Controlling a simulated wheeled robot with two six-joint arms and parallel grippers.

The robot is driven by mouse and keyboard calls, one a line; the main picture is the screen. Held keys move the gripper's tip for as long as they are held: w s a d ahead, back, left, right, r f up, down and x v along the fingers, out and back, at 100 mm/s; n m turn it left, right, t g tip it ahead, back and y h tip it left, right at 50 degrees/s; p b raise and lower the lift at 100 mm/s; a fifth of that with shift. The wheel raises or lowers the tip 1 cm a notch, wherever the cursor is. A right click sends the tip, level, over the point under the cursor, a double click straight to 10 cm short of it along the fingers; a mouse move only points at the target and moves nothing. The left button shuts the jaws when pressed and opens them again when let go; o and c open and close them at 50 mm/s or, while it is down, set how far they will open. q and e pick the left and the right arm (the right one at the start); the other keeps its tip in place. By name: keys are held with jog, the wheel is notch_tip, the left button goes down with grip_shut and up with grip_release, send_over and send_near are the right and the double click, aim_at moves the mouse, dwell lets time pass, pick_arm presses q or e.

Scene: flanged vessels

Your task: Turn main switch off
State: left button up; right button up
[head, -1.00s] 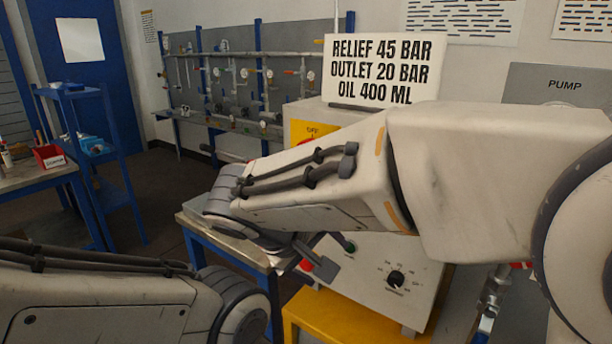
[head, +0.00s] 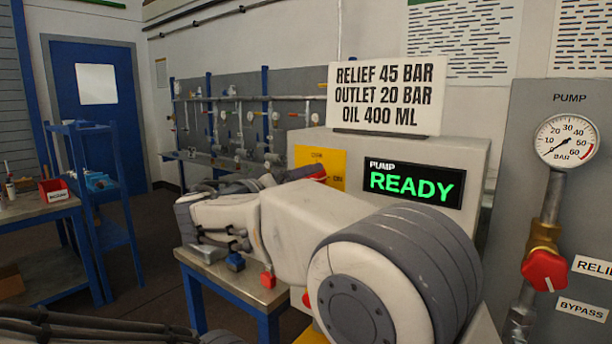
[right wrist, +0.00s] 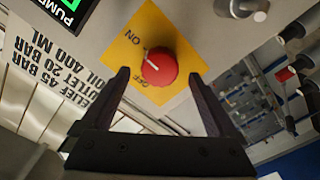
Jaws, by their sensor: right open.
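The main switch is a red round knob (right wrist: 160,67) with a white pointer line, on a yellow plate (right wrist: 128,58) lettered ON and OFF. In the right wrist view the pointer lies on the side of the two words; I cannot tell which it marks. My right gripper (right wrist: 158,75) is open, its dark fingers apart on either side of the knob, with nothing held; contact cannot be told. In the head view the yellow plate (head: 333,160) shows on the pump housing, and my arm partly hides the knob (head: 307,172). My left gripper is out of view.
The pump display (head: 415,184) reads READY in green. A white sign (head: 386,98) stands on the housing. At the right are a pressure gauge (head: 566,140) and a red valve handle (head: 544,270). A metal-topped table (head: 240,285) stands below my right arm.

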jog(key=shift+x, duration=1.35)
jog(key=c, duration=1.4)
